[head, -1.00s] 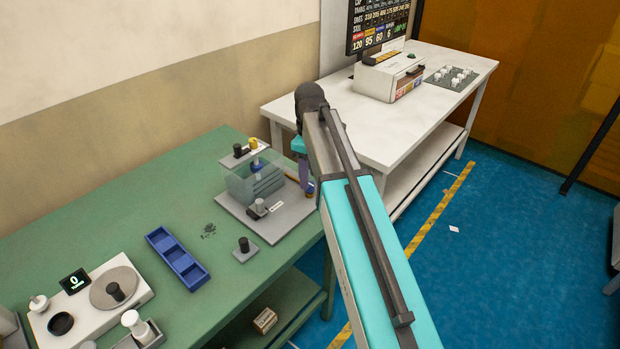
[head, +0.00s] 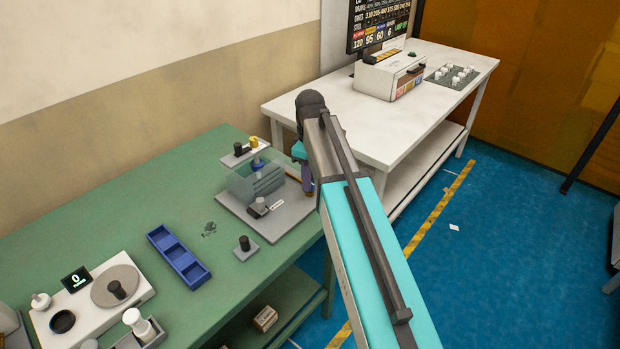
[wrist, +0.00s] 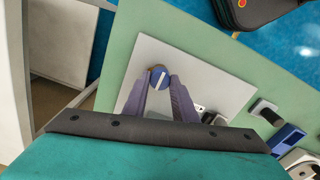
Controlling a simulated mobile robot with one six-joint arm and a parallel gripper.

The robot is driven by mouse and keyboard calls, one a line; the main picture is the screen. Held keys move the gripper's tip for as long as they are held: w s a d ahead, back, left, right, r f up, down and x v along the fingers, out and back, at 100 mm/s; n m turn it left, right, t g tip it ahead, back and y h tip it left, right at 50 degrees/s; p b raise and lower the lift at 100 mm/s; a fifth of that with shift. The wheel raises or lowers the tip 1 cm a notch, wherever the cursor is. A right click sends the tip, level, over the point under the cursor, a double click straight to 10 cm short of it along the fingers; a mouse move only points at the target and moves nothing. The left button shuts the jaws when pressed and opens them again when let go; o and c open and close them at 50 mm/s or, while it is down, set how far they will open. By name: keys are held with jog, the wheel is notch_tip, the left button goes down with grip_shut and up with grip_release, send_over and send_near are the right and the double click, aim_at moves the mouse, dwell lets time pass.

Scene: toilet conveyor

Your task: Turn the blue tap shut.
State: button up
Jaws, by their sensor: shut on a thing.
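The blue tap (wrist: 158,77) shows in the wrist view as a round blue knob with a pale bar across its face. My gripper (wrist: 160,80) has one purple finger on each side of it, closed on the knob. The bar runs roughly lengthwise between the fingers, slightly tilted. In the head view my gripper (head: 308,188) points down at the right end of the grey base plate (head: 290,222). The tap is mostly hidden there by the gripper and arm.
A clear tank (head: 240,188) with black and yellow knobs above it stands on the plate. A blue tray (head: 178,258), a small black-knobbed block (head: 246,249) and a white scale (head: 92,300) are on the green table (head: 150,210). A white table (head: 420,105) stands behind.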

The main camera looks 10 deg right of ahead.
jog(key=shift+m, duration=0.4)
jog(key=m+p, duration=0.2)
jog(key=m, duration=0.2)
jog(key=m+p, duration=0.1)
jog(key=m, duration=0.3)
jog(key=shift+m, duration=0.3)
jog(key=m+p, duration=0.1)
jog(key=m, duration=0.3)
jog(key=shift+a, duration=0.1)
jog(key=m, duration=0.4)
jog(key=shift+m+p, duration=0.3)
jog(key=o, duration=1.1)
jog(key=shift+c, duration=0.2)
